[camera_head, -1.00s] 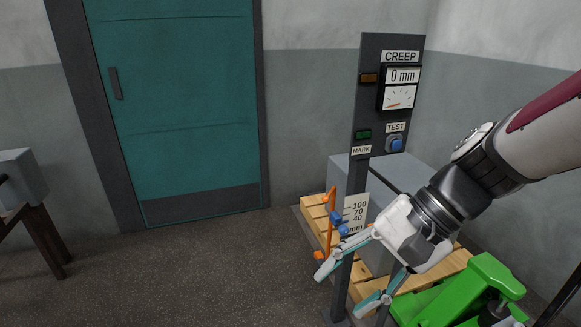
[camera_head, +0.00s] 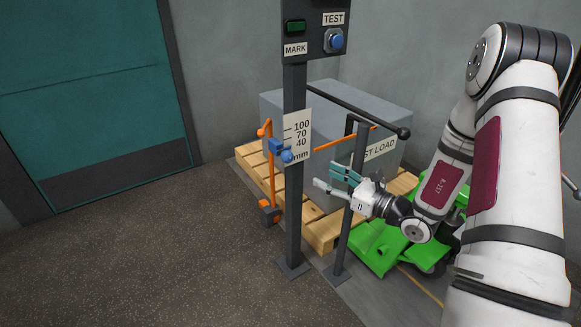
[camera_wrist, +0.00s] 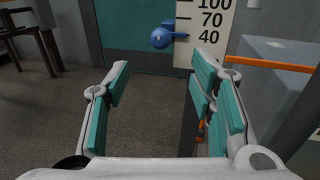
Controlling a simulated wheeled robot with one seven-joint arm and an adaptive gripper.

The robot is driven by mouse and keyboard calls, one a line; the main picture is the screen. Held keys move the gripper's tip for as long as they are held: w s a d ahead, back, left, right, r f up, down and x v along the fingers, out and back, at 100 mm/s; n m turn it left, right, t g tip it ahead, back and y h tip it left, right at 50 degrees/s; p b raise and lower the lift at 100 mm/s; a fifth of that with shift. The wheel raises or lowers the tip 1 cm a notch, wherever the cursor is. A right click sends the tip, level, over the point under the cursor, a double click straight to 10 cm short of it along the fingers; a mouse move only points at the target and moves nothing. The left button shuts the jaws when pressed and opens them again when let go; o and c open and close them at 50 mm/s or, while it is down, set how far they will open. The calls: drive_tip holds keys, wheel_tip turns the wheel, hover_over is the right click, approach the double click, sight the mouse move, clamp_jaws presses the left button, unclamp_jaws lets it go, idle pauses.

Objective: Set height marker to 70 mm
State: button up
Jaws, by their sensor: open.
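The height marker is a blue slider (camera_head: 277,146) with a round blue knob, at the left edge of a white scale (camera_head: 297,128) marked 100, 70, 40 and mm. In the wrist view, the blue marker (camera_wrist: 162,37) has its pointer level with the 40 on the scale (camera_wrist: 208,22). My gripper (camera_head: 328,177) is right of the scale's post in the head view, below the scale. In the wrist view, my gripper (camera_wrist: 160,78) is open and empty. The marker shows above and between its fingertips, apart from them.
A dark post (camera_head: 294,210) carries the scale and a panel with a blue TEST button (camera_head: 336,40). An orange upright (camera_head: 270,170) stands to its left. A grey load (camera_head: 375,100) on a wooden pallet (camera_head: 322,235) and a green jack (camera_head: 375,250) lie behind. Floor at left is clear.

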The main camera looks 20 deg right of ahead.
sight(291, 158)
drive_tip(key=b+x, duration=0.3)
drive_tip(key=x, duration=1)
drive_tip(key=shift+w+a, duration=0.1)
drive_tip(key=shift+w, duration=0.2)
clamp_jaws()
